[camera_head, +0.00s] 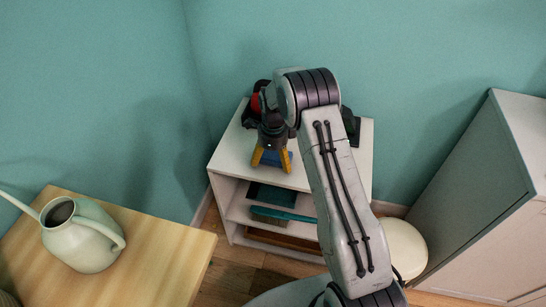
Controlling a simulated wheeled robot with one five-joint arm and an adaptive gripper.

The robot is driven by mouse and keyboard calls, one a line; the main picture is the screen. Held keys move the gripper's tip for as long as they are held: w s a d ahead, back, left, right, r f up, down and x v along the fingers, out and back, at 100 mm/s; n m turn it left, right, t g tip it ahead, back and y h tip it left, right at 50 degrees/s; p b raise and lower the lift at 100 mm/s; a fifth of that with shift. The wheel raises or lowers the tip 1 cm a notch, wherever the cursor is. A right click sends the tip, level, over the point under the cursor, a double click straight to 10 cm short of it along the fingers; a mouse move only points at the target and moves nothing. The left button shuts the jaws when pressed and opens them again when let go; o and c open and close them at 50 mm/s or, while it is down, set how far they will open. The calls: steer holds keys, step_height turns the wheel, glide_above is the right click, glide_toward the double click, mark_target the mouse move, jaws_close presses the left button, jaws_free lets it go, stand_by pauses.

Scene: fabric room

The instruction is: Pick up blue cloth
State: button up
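The blue cloth (272,157) is a small patch of blue on top of the white shelf unit (232,155), and much of it is hidden behind my gripper. My gripper (271,164) points down over the shelf top with its two yellow fingers apart, one on each side of the blue patch. I cannot tell whether the fingers touch the cloth or the shelf top.
A red and black object (256,100) is partly hidden behind my arm, and a dark object (351,124) stands right of it. Teal items (284,215) lie on lower shelves. A watering can (84,238) stands on a wooden table (165,250). A grey cabinet (470,190) stands right.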

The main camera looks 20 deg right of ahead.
steer(key=c, duration=0.7)
steer(key=shift+r, duration=0.2)
